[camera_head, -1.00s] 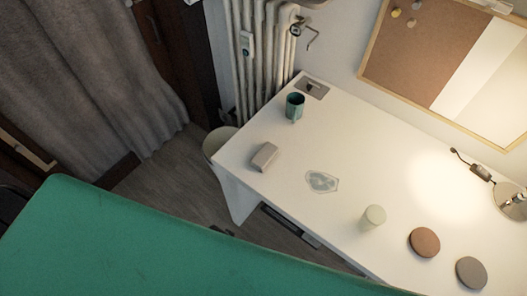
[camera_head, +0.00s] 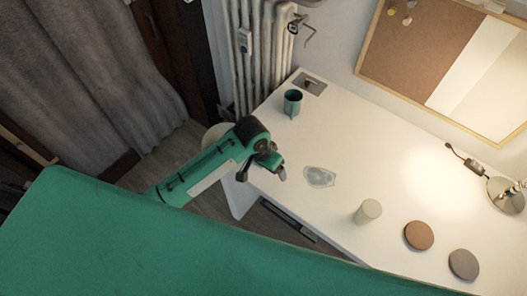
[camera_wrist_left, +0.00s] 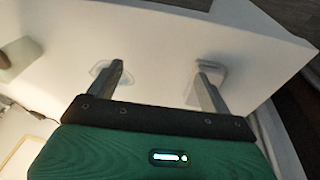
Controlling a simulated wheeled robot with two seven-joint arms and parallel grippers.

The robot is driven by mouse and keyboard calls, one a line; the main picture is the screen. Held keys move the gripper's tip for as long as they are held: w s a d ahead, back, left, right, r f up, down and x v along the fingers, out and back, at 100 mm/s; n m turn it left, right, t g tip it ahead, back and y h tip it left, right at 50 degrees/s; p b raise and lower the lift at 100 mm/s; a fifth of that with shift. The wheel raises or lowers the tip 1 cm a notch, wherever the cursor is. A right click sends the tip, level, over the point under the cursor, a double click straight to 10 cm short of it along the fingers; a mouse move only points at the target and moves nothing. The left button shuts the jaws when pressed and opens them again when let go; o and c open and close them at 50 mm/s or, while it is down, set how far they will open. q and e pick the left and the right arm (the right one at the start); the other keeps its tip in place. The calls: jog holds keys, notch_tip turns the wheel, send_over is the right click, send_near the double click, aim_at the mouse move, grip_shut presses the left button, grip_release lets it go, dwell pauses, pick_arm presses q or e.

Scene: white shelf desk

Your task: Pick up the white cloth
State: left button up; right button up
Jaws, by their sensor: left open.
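A flat, pale, crumpled patch (camera_head: 319,177), which looks like the white cloth, lies on the white desk (camera_head: 345,140). It also shows in the left wrist view (camera_wrist_left: 104,70), partly behind one finger. A second pale, block-like thing (camera_wrist_left: 212,68) lies near the other finger in the left wrist view; my arm hides it in the head view. My left gripper (camera_head: 282,174) is over the desk's left end, left of the patch. In the left wrist view its fingers (camera_wrist_left: 160,78) are wide apart with nothing between them. My right gripper is not in view.
A green mug (camera_head: 292,103) stands at the back left corner. A pale cup (camera_head: 367,212), a brown disc (camera_head: 419,235) and a grey disc (camera_head: 463,264) are to the right. A lamp (camera_head: 505,195) stands at the right. The desk's middle is clear.

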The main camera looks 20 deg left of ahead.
pick_arm(q)
jog(key=w+a+r+g+y, duration=0.1)
jog(key=w+a+r, duration=0.2)
jog(key=w, duration=0.2)
jog(key=w+a+r+y, duration=0.1)
jog(key=w+a+r, duration=0.2)
jog(key=w, duration=0.2)
jog(key=shift+n, duration=0.4)
jog(key=f, duration=0.5)
jog(key=f+p, duration=0.1)
jog(key=f, duration=0.2)
jog(key=shift+d, duration=0.25)
jog(key=shift+d+f+p, duration=0.1)
jog(key=shift+f+p, duration=0.3)
jog(key=shift+f, duration=0.15)
jog(key=shift+d+f+p, duration=0.2)
jog(key=shift+f+p, duration=0.2)
jog(key=shift+f, duration=1.8)
jog(key=c, duration=1.1)
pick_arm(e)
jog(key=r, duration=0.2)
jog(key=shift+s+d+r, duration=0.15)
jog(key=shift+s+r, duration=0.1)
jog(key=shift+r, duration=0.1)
pick_arm(q)
jog(key=shift+r, duration=0.15)
